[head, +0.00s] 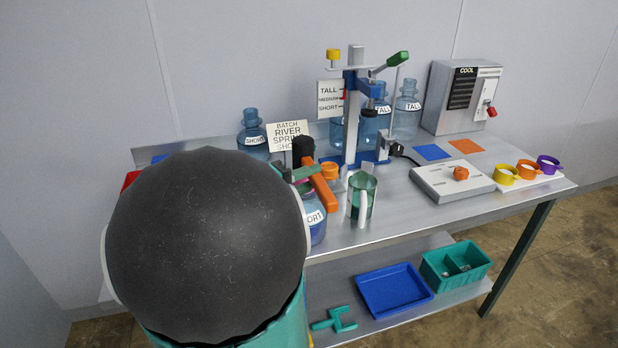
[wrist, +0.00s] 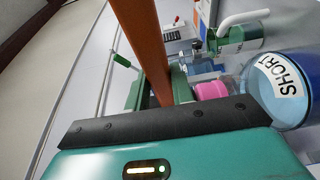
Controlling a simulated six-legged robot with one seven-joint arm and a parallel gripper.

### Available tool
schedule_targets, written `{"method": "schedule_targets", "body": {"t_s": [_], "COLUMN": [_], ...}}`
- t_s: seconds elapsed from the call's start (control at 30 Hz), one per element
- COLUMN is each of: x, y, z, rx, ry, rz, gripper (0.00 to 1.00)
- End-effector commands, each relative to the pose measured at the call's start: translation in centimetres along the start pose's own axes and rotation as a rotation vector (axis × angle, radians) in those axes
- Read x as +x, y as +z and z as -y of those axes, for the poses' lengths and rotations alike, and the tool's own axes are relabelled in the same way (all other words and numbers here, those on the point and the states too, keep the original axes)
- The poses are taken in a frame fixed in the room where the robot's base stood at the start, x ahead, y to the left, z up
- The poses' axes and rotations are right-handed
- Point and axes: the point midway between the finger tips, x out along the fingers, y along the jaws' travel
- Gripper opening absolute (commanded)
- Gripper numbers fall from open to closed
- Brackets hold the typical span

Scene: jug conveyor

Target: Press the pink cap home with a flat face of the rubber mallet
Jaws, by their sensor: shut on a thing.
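My gripper (head: 293,173) is shut on the orange handle of the rubber mallet (head: 324,191). The handle also runs up through the wrist view (wrist: 146,45). The mallet's black head (head: 303,149) is at the far upper end of the handle in the head view and out of the wrist view. The pink cap (wrist: 212,90) is at the mouth of a blue jug labelled SHORT (wrist: 292,85), beside my fingers. I cannot tell how far down it sits. In the head view this jug (head: 317,228) stands at the bench's front, partly hidden by my arm and the handle.
A green pitcher (head: 368,192) stands just right of the jug. A press stand (head: 352,115) and more jugs (head: 406,113) are behind. A batch sign (head: 287,136) stands close behind the mallet. A grey control box (head: 450,183) is on the right; bare bench lies before it.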

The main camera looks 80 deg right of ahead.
Motion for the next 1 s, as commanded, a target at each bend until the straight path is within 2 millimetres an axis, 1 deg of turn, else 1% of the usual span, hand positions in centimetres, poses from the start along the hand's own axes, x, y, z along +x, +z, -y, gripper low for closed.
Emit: {"method": "schedule_targets", "body": {"t_s": [1.0], "x": [0.0], "y": [-0.01], "z": [0.54], "rx": [0.001], "ry": [0.001], "rz": [0.0], "gripper": [0.0]}}
